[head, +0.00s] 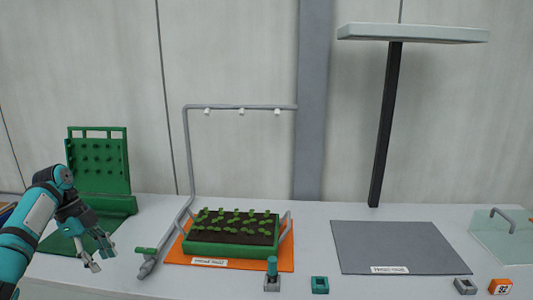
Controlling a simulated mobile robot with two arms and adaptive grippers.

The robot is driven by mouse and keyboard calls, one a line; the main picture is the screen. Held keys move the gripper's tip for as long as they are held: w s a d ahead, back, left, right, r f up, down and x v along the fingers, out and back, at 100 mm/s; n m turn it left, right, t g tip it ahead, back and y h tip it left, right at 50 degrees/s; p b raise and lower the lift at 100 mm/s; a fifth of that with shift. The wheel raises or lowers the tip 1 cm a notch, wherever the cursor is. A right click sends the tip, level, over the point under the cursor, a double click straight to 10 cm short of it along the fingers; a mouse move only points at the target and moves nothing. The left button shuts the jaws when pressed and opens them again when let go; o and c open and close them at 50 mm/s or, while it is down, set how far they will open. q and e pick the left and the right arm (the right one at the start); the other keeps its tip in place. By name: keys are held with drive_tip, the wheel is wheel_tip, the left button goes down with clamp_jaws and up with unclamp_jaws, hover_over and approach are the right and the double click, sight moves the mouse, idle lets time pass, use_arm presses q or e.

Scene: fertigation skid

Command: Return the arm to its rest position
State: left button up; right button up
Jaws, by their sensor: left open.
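My left arm comes in from the left edge in the head view. Its gripper (95,262) is open and empty, with its fingers pointing down over the front of a green mat (62,246). The gripper is left of the grey valve pipe and apart from it. My right gripper does not show.
A green pegboard stand (99,165) is behind my left arm. A green seedling tray (233,249) sits on an orange mat (285,262) under a grey spray pipe (186,150). A grey mat (400,247) lies right, near a lamp post (385,125). Small blocks line the front.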

use_arm(q)
drive_tip(key=s+d+f+n+y, duration=0.1)
drive_tip(key=s+d+f, duration=0.1)
drive_tip(key=d+f, duration=0.5)
drive_tip(key=s+d+f+n+y, duration=0.1)
drive_tip(key=s+d+f+y, duration=0.15)
drive_tip(key=f, duration=0.85)
drive_tip(key=s+d+f+n, duration=0.3)
drive_tip(key=s+d+f, duration=0.5)
drive_tip(key=s+d, duration=0.1)
drive_tip(key=s+d+f+n+t, duration=0.15)
drive_tip(key=s+d+n, duration=0.3)
drive_tip(key=s, duration=0.55)
drive_tip(key=s+a+r+n+t, duration=0.25)
drive_tip(key=s+r+n, duration=0.45)
drive_tip(key=s, duration=0.5)
wheel_tip(320, 180, down, 25)
drive_tip(key=g, duration=0.1)
drive_tip(key=s+a+f+g, duration=0.1)
drive_tip(key=s+a+f, duration=0.1)
drive_tip(key=s+f, duration=1.5)
drive_tip(key=shift+s+a+f, duration=0.2)
drive_tip(key=shift+s+f, duration=0.15)
drive_tip(key=shift+s, duration=0.05)
